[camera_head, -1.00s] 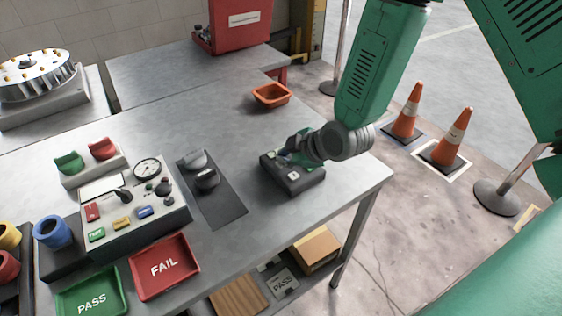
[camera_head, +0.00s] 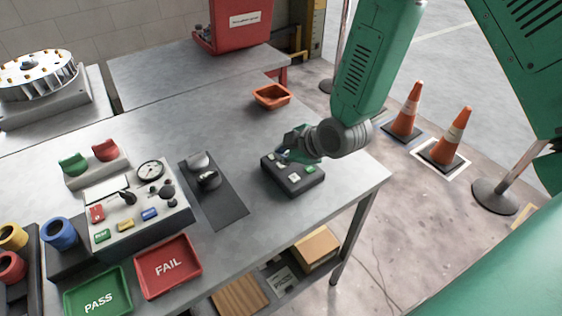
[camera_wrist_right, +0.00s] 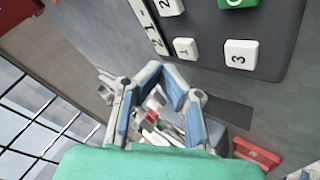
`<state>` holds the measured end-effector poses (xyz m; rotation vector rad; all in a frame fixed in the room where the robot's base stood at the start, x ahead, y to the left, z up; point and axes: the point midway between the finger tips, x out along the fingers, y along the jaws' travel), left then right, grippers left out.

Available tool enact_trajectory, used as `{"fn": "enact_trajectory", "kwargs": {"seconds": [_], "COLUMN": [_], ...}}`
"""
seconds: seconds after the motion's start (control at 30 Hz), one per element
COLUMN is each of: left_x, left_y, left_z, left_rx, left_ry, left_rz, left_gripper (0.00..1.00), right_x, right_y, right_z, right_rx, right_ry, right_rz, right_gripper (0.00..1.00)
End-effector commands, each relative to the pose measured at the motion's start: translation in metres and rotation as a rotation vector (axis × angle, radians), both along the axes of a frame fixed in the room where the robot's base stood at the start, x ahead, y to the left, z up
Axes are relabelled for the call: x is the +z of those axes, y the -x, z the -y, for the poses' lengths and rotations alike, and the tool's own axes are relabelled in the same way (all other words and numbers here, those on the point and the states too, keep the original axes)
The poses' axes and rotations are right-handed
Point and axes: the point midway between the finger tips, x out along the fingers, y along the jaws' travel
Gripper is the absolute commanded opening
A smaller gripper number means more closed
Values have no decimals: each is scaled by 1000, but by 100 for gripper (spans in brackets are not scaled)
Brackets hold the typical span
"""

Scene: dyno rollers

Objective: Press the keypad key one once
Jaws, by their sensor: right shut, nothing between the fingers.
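The keypad (camera_head: 291,183) is a dark box near the right end of the metal table. In the right wrist view its white key one (camera_wrist_right: 186,48) shows beside the white key three (camera_wrist_right: 241,54), with another white key (camera_wrist_right: 170,5) and a green key (camera_wrist_right: 238,2) partly cut off. A pale strip with dark marks (camera_wrist_right: 150,26) lies along its edge. My right gripper (camera_head: 283,155) is shut and empty, over the far left part of the keypad. Its fingertips (camera_wrist_right: 168,78) appear just off key one in the wrist view. Contact cannot be told. My left gripper is out of view.
An orange tray (camera_head: 272,96) stands behind. Red FAIL (camera_head: 168,267) and green PASS (camera_head: 98,296) trays sit in front. The table's right edge is close.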

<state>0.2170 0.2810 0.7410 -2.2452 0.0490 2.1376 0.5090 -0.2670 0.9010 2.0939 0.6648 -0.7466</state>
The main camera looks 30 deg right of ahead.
Motion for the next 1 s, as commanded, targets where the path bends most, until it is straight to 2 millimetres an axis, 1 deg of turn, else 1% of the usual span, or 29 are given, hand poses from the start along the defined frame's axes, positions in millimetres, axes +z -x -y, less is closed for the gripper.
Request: {"fn": "enact_trajectory", "kwargs": {"seconds": [0.03,0.1,0.3,0.4,1.0], "left_x": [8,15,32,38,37], "left_y": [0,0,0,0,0], "left_z": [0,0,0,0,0], "left_rx": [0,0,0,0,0], "left_ry": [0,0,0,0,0], "left_rz": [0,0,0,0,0], "left_gripper": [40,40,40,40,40], "right_x": [9,17,37,44,43], "right_y": [0,0,0,0,0], "right_z": [0,0,0,0,0], "right_rx": [1,1,0,0,0], "right_ry": [1,0,1,1,0], "right_rz": [0,2,1,1,0], "right_gripper": [0,0,0,0,0]}}
